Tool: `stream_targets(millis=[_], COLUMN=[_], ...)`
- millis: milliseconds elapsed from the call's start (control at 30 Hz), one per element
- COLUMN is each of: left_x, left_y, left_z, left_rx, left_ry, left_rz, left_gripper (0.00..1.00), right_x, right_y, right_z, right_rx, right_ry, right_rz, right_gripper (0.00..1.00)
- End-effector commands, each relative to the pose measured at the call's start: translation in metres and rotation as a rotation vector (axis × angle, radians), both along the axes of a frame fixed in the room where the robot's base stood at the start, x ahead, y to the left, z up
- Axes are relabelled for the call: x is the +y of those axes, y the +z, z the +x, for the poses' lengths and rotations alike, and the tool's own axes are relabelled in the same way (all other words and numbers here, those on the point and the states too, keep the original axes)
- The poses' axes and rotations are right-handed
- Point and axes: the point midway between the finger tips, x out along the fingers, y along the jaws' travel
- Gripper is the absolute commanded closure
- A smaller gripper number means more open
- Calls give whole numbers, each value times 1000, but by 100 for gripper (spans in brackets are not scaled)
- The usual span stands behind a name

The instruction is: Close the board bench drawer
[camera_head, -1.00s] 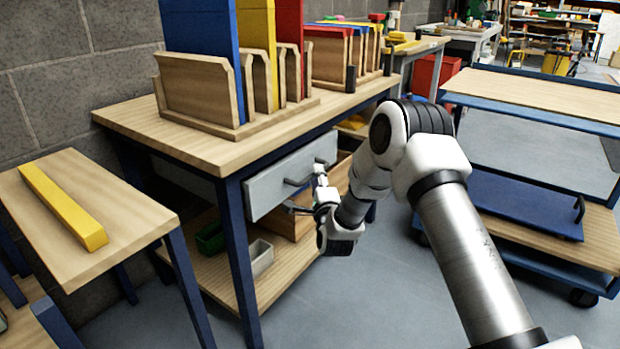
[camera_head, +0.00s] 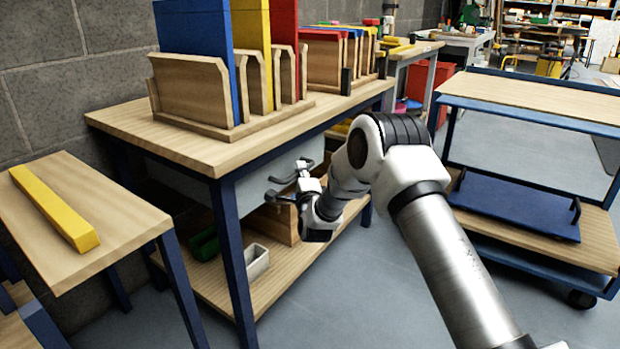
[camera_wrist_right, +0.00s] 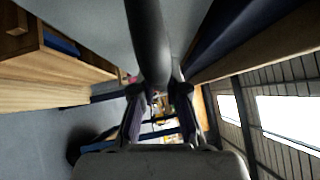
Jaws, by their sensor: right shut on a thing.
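The board bench (camera_head: 190,148) has a grey drawer (camera_head: 252,190) under its top. The drawer front sits close under the bench edge, near the blue front leg; whether it is fully flush I cannot tell. My right gripper (camera_head: 286,189) is at the drawer front, with its arm reaching in from the right. In the right wrist view my right gripper (camera_wrist_right: 158,110) is shut on the dark bar handle (camera_wrist_right: 150,45), which runs between its fingers. The gripper partly hides the handle in the head view. My left gripper is not in view.
Colored boards (camera_head: 197,45) stand in wooden racks on the bench. A side table with a yellow bar (camera_head: 55,208) is at left. Green and white bins (camera_head: 257,262) sit on the lower shelf. A blue trolley (camera_head: 530,115) stands at right. Floor between is clear.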

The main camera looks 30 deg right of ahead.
Motion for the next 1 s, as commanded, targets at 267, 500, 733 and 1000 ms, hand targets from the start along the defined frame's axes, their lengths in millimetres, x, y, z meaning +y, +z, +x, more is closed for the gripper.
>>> stream_targets(millis=[267, 500, 733, 1000], left_x=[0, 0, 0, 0], left_y=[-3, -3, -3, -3], left_z=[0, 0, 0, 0], left_rx=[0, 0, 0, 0], left_ry=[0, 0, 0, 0], left_rz=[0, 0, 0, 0], left_gripper=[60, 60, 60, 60], right_x=[5, 5, 5, 21], right_y=[1, 1, 0, -5], right_z=[11, 11, 10, -25], right_rx=[-1, -1, 0, 3], right_ry=[2, 2, 2, 3], right_rz=[2, 1, 3, 3], right_gripper=[100, 61, 61, 61])
